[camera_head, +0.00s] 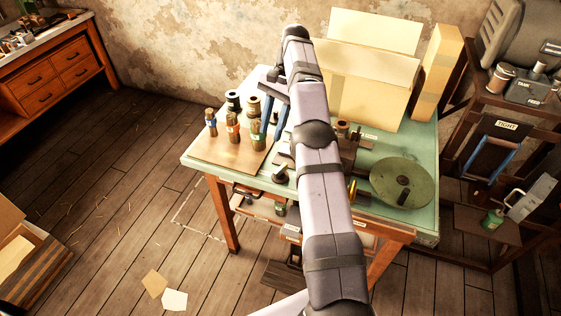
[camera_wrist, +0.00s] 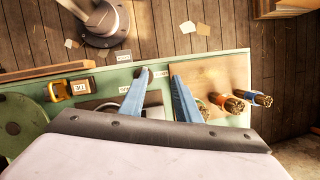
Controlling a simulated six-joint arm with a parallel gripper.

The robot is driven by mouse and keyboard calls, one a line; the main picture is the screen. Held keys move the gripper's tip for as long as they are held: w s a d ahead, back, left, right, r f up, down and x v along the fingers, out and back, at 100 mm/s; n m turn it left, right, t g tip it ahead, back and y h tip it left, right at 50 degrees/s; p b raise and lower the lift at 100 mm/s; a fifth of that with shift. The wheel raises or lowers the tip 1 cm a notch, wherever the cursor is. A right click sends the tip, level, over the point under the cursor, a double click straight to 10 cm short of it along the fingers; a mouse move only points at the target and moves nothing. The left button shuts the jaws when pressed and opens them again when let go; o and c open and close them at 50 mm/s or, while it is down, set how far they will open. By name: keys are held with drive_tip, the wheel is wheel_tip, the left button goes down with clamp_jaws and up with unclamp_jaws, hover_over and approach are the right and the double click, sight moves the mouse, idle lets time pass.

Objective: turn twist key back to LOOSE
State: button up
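My gripper (camera_head: 269,138) reaches over the table, with its two blue fingers spread apart. In the wrist view the gripper (camera_wrist: 160,75) is open and nothing is clamped between the fingers. A dark round knob (camera_wrist: 158,73), which may be the twist key, shows between the fingertips near the table's front edge. It appears to be the dark knob on a small base in the head view (camera_head: 280,174). I cannot tell its turned position or whether a finger touches it. Small white labels (camera_wrist: 123,55) lie near it, too small to read surely.
A green disc (camera_head: 403,182) lies at the right, and an open cardboard box (camera_head: 360,90) stands behind. A yellow-edged device (camera_wrist: 60,90) sits beside the disc. A TIGHT sign (camera_head: 507,125) hangs on the right rack.

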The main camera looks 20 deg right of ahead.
wheel_tip(320, 180, up, 3)
drive_tip(key=s+a, duration=0.2)
drive_tip(key=a, duration=0.1)
drive_tip(key=h+b, duration=0.1)
drive_tip(key=h, duration=0.2)
hover_over(280, 168)
drive_tip(key=shift+m+t, duration=0.3)
drive_tip(key=shift+t, duration=0.1)
drive_tip(key=f, duration=1.1)
drive_tip(key=shift+s, duration=0.25)
drive_tip(key=shift+w, duration=0.3)
drive_tip(key=shift+f+p, duration=1.35)
drive_tip(key=shift+f, duration=2.3)
clamp_jaws()
